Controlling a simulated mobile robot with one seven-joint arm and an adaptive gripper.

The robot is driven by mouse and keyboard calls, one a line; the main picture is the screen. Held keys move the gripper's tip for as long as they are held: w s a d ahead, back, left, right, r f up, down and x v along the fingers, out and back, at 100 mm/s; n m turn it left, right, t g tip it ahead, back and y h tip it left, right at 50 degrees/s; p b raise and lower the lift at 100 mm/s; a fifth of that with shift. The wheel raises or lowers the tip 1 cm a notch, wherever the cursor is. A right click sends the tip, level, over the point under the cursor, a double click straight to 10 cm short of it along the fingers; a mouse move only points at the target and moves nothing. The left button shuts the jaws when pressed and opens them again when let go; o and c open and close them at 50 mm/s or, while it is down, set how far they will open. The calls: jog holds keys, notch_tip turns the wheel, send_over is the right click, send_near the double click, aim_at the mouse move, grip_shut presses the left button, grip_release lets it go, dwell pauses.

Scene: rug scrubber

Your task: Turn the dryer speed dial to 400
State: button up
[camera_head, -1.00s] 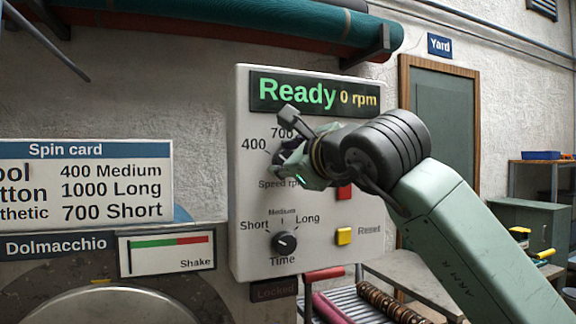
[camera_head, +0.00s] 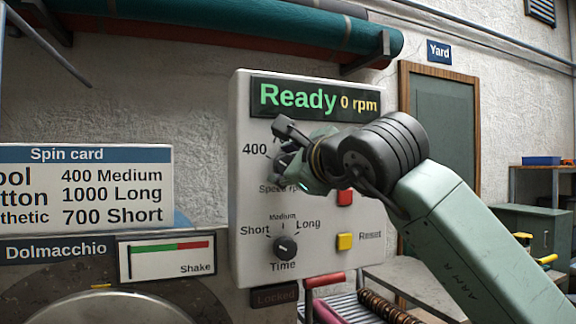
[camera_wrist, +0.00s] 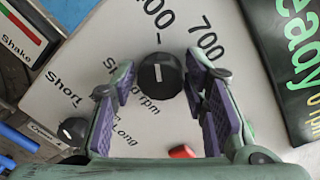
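The speed dial (camera_wrist: 158,82) is a round black knob with a white mark, on the grey control panel (camera_head: 330,250). In the wrist view the mark lies roughly in line with the tick under the 400 label (camera_wrist: 158,14); the 700 label (camera_wrist: 208,42) is to its right. My gripper (camera_wrist: 160,72) is open, with one finger on each side of the dial. The fingertips are very close to the knob; I cannot tell if they touch it. In the head view my gripper (camera_head: 284,150) covers most of the dial and the 700 label. The display (camera_head: 315,98) reads Ready, 0 rpm.
Below the speed dial is the time dial (camera_head: 285,246). A red button (camera_head: 345,197) and a yellow button (camera_head: 344,241) are on the panel's right side, the red one close under my wrist. A spin card (camera_head: 85,187) hangs to the left. Rolled rugs lie low on the right.

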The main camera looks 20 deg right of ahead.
jog(key=shift+o, duration=1.2)
jog(key=s, duration=1.2)
jog(key=shift+d+r, duration=0.35)
jog(key=shift+d, duration=0.05)
